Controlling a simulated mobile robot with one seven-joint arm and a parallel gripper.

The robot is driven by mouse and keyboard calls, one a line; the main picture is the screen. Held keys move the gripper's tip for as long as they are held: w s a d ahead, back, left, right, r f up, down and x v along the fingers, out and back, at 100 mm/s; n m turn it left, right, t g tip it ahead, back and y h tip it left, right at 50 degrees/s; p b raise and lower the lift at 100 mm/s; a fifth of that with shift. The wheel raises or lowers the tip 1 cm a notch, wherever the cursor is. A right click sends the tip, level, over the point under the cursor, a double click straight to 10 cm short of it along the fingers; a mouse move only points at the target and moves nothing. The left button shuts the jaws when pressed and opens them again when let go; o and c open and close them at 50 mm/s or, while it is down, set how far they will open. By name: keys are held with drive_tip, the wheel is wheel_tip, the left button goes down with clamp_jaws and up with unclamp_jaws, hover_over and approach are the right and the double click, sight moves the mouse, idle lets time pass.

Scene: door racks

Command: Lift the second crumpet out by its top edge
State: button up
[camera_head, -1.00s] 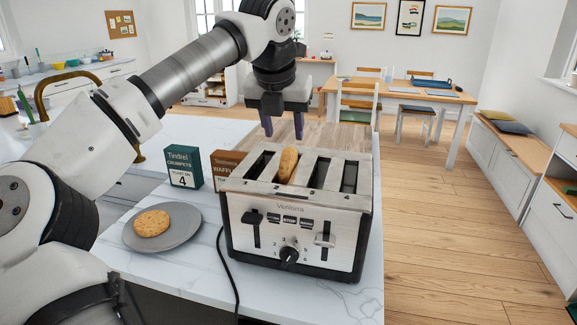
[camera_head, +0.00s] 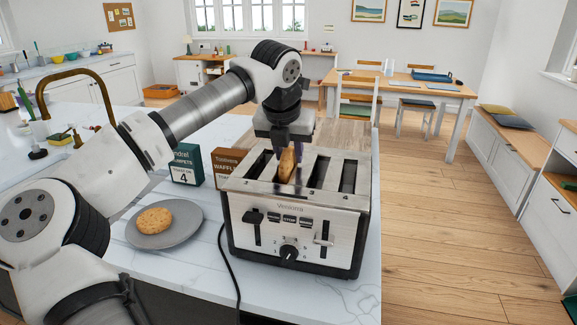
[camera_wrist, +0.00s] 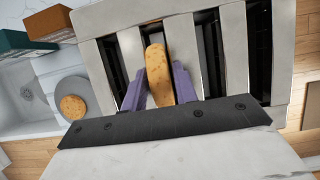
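The second crumpet (camera_head: 287,165) stands on edge in the second slot of the steel toaster (camera_head: 298,226), its golden-brown top edge above the slot. It also shows in the wrist view (camera_wrist: 157,70). I see no clear grip. Another crumpet (camera_head: 155,221) lies flat on a grey plate (camera_head: 190,232) left of the toaster.
A green crumpet box (camera_head: 186,165) and a brown waffle box (camera_head: 225,161) stand left of the toaster's back. A black cord (camera_head: 226,255) runs along the counter beside the toaster. The other slots look empty. Bare marble counter (camera_head: 330,293) lies in front.

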clamp_jaws()
drive_tip(key=shift+r, duration=0.1)
wheel_tip(320, 180, up, 29)
drive_tip(key=p, duration=0.8)
drive_tip(key=shift+r+p, duration=0.2)
drive_tip(key=shift+p, duration=0.2)
idle(0.3)
